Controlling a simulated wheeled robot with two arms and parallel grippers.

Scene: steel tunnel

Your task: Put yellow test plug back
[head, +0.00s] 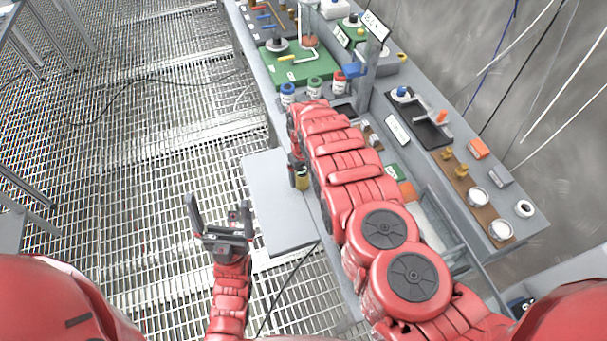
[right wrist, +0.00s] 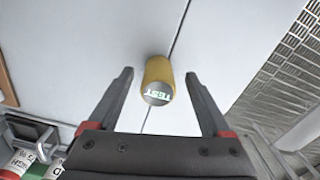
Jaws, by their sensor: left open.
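The yellow test plug (head: 302,181) is at the inner edge of the light grey side shelf, beside the bench, partly hidden by my right arm. In the right wrist view the plug (right wrist: 158,78) shows its end marked TEST towards the camera, near a dark seam in the pale surface. My right gripper (right wrist: 159,78) is open, with one finger on each side of the plug and a visible gap to both. In the head view my right gripper (head: 295,165) is mostly hidden by its arm. My left gripper (head: 218,208) is open and empty, left of the shelf.
The light grey shelf (head: 270,215) is otherwise bare. On the bench stand blue, green and red-capped jars (head: 315,87), a green board (head: 300,68) and a brown strip with round white parts (head: 470,190). Metal grating (head: 130,150) lies open to the left.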

